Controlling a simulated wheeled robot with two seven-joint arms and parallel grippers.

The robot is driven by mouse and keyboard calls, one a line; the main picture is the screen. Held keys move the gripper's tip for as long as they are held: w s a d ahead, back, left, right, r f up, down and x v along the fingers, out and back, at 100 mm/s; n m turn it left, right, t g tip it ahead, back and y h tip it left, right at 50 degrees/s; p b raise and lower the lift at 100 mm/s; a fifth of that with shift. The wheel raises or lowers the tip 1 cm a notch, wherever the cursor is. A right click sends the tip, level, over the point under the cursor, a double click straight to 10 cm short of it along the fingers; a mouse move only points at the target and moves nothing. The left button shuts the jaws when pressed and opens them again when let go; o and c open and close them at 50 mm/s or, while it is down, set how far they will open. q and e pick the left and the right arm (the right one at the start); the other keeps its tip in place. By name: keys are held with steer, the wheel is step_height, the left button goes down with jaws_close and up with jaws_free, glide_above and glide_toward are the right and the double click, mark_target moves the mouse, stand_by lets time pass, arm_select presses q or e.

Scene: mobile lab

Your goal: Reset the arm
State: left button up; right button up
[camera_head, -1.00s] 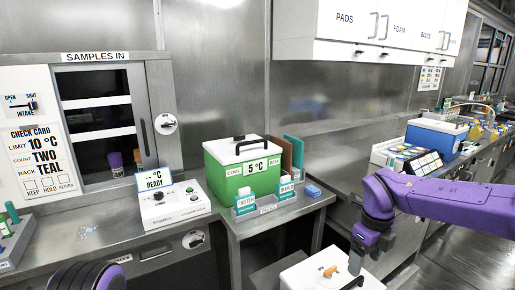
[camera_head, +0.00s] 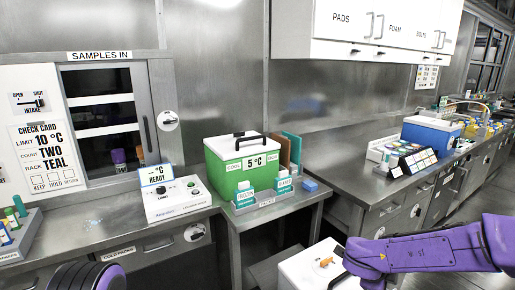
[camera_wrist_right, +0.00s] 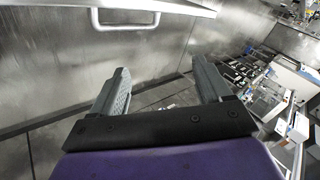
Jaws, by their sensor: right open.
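My purple right arm (camera_head: 430,250) comes in from the right edge in the head view and reaches left, low, over the white box. Its gripper fingers are hard to make out there. In the right wrist view my right gripper (camera_wrist_right: 165,88) has its two grey fingers spread apart, with nothing between them. A round purple part of my left arm (camera_head: 90,276) shows at the bottom left of the head view. My left gripper is not in view.
A white box (camera_head: 300,272) with a dark handle stands low beside the right arm. A green cooler (camera_head: 230,178) sits on the middle bench. A blue cooler (camera_head: 430,138) stands on the right bench. A steel cabinet door handle (camera_wrist_right: 125,26) is close in the wrist view.

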steer(key=s+f+n+t, duration=0.3)
steer(key=s+f+n, duration=0.3)
steer(key=f, duration=0.4)
steer(key=s+a+f+n+g+y, duration=0.1)
steer(key=s+f+n, duration=0.5)
steer(key=s, duration=0.7)
steer(key=s+a+f+n+g+y, duration=0.1)
steer(key=s+f+n+g+y, duration=0.1)
steer(key=s+f+n, duration=0.4)
steer(key=s+f, duration=0.3)
steer(key=s, duration=0.4)
steer(key=shift+s+a+g+y, duration=0.3)
steer(key=shift+s+a, duration=0.05)
steer(key=shift+s, duration=0.05)
